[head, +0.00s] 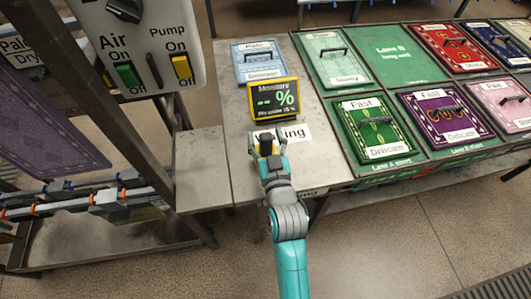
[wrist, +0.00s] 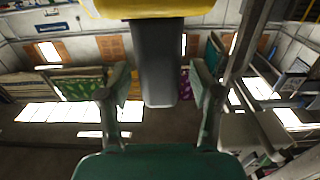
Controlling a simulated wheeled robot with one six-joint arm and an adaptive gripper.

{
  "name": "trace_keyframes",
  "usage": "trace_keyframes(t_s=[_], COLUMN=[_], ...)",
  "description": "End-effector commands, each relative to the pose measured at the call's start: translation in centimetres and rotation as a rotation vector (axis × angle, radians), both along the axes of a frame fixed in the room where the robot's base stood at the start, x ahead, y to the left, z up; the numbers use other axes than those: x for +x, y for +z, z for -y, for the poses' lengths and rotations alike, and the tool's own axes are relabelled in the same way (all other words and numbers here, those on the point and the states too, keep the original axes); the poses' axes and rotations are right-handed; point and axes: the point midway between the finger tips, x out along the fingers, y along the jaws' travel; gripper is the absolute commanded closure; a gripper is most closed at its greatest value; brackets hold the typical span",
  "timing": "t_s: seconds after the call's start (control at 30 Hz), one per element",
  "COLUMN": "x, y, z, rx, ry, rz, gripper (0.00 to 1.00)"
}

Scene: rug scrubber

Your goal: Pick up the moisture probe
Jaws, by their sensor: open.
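The moisture probe shows in the wrist view as a yellow body at the top edge with a dark grey handle (wrist: 160,65) reaching down between my fingers. My gripper (wrist: 161,95) is open, one finger on each side of the handle, with visible gaps. In the head view my gripper (head: 267,137) is over the grey table around a small yellow part of the probe (head: 265,147). My fingers and wrist hide most of the probe there. A black and yellow display (head: 273,99) just behind reads "Moisture" with dashes and a percent sign.
The grey table (head: 320,160) carries a blue "Pale Delicate" sample (head: 260,60) and a partly hidden label (head: 293,133). Several rug samples with handles, including a green "Fast Delicate" one (head: 378,127), lie to the right. A switch panel (head: 147,45) stands at left.

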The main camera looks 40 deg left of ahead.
Motion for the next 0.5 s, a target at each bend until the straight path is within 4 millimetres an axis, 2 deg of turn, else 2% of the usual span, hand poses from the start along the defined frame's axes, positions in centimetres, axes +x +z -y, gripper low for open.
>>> trace_keyframes(t_s=[0.27, 0.37, 0.5], x=[0.21, 0.21, 0.21], y=[-0.02, -0.01, -0.01], z=[-0.27, -0.27, -0.25], rx=[0.000, 0.001, 0.001], ry=[0.000, 0.000, 0.000], rz=[0.000, -0.001, -0.001], gripper=[0.35, 0.55, 0.90])
